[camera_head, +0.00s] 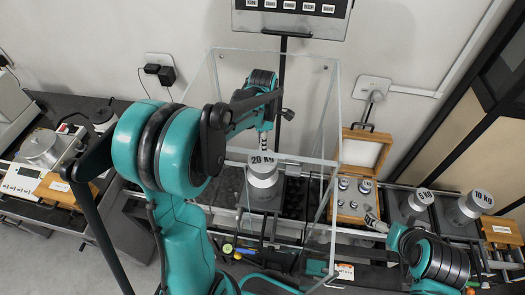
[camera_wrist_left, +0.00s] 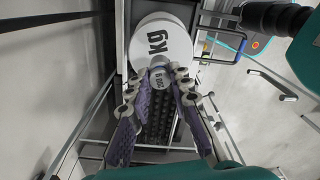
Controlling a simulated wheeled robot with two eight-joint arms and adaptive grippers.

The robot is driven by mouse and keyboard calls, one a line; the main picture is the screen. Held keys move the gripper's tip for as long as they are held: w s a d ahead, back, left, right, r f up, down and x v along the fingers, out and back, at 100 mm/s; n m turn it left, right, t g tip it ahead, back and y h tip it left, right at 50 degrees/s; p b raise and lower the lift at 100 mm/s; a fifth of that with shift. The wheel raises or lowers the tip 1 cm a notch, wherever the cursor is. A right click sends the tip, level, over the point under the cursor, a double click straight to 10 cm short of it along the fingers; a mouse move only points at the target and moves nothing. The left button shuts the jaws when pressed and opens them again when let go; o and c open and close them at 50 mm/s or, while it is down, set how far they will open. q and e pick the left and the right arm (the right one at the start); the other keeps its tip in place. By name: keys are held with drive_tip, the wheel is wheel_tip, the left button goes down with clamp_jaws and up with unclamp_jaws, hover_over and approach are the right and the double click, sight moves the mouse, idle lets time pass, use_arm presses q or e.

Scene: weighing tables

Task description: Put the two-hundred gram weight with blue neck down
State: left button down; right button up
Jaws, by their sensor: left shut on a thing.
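My left gripper (camera_wrist_left: 164,66) is shut on a small round weight (camera_wrist_left: 159,80) in the left wrist view. The weight's top is pale with a dark marking too small to read surely, and its neck colour is hidden. The weight is seen above a dark studded surface (camera_wrist_left: 157,125), close beside the large white-topped weight (camera_wrist_left: 162,42); I cannot tell whether it touches the surface. In the head view my left gripper (camera_head: 263,142) reaches down within the clear case (camera_head: 328,110), behind the 20 KG weight (camera_head: 262,182).
The clear case has upright walls and edges around the left gripper. An open wooden box (camera_head: 365,152) of small weights stands right of it. The 5 KG weight (camera_head: 419,201) and 10 KG weight (camera_head: 474,205) stand farther right. A scale (camera_head: 27,180) is at left.

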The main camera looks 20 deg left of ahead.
use_arm(q)
wheel_tip(320, 180, down, 3)
drive_tip(key=shift+s+f+b, duration=0.1)
drive_tip(key=shift+f+b, duration=0.05)
drive_tip(key=shift+b, duration=0.25)
drive_tip(key=shift+f, duration=0.15)
drive_tip(key=shift+f, duration=0.2)
drive_tip(key=c, duration=1.4)
unclamp_jaws()
drive_tip(key=shift+o, duration=0.2)
drive_tip(key=shift+r, duration=0.1)
drive_tip(key=shift+r, duration=0.1)
